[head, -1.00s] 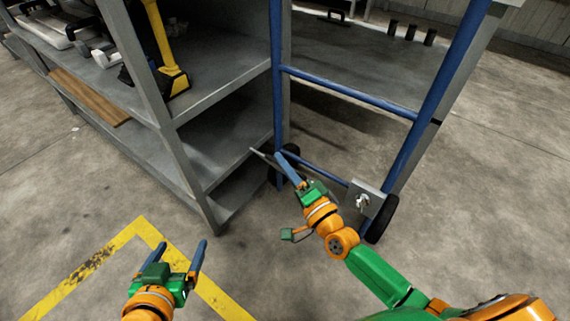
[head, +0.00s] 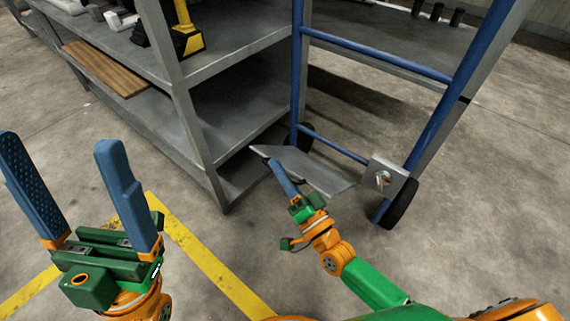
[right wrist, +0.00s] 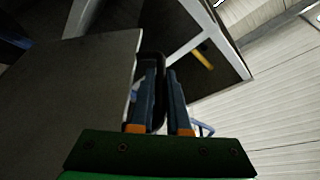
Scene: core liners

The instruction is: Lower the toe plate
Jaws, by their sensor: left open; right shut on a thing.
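The toe plate (head: 318,172) is a flat grey sheet at the foot of the blue hand truck (head: 375,70). It sticks out from the truck toward me, tilted, its near left corner by my right gripper (head: 273,167). My right gripper is shut on a dark loop at the plate's edge; the right wrist view shows this black loop (right wrist: 152,62) between the fingers, beside the plate (right wrist: 75,105). My left gripper (head: 62,150) is open and empty, raised at the left, away from the truck. The exact grip on the loop is partly hidden by the fingers.
A grey metal shelf unit (head: 235,68) stands close left of the truck, its corner post near the plate. The truck has black wheels (head: 400,203) and a grey box (head: 385,178) with a small metal fitting. Floor in front is clear, with yellow tape (head: 215,262).

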